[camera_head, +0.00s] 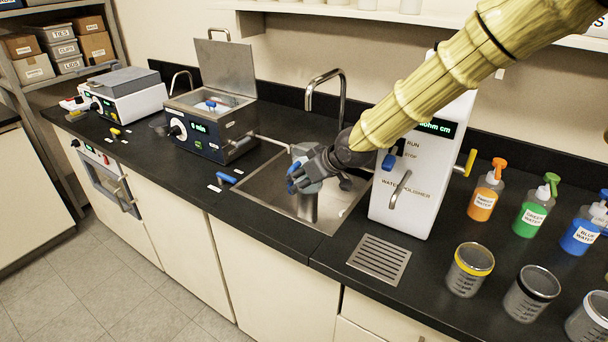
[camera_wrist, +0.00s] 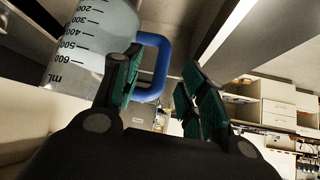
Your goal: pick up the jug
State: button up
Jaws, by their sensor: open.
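The jug is a clear graduated vessel with a blue handle. In the head view the jug (camera_head: 308,207) is over the sink, partly hidden by my gripper (camera_head: 303,170). The wrist view shows the jug (camera_wrist: 88,45) at upper left, with its scale numbers growing downward in the picture. Its handle (camera_wrist: 160,65) appears between the two teal fingers of my gripper (camera_wrist: 160,85). The left finger overlaps the handle's opening and the right finger is apart from it. My gripper is open. Whether a finger touches the handle cannot be told.
The sink (camera_head: 255,197) has a curved tap (camera_head: 343,92) behind it. The white water polisher (camera_head: 412,190) stands close right of my arm. A water bath (camera_head: 210,115) with a raised lid is left. Bottles and jars fill the right counter. A small blue item (camera_head: 226,178) lies left of the sink.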

aim_at(293, 183)
jog(key=shift+s+a+r, duration=0.1)
jog(key=shift+s, duration=0.15)
jog(key=shift+a, duration=0.15)
jog(key=p+x, duration=0.1)
jog(key=x, duration=0.3)
jog(key=shift+w, duration=0.2)
jog(key=shift+s, duration=0.1)
jog(key=shift+f, duration=0.25)
jog(key=shift+c, duration=0.3)
grip_shut()
jog(key=shift+r, duration=0.1)
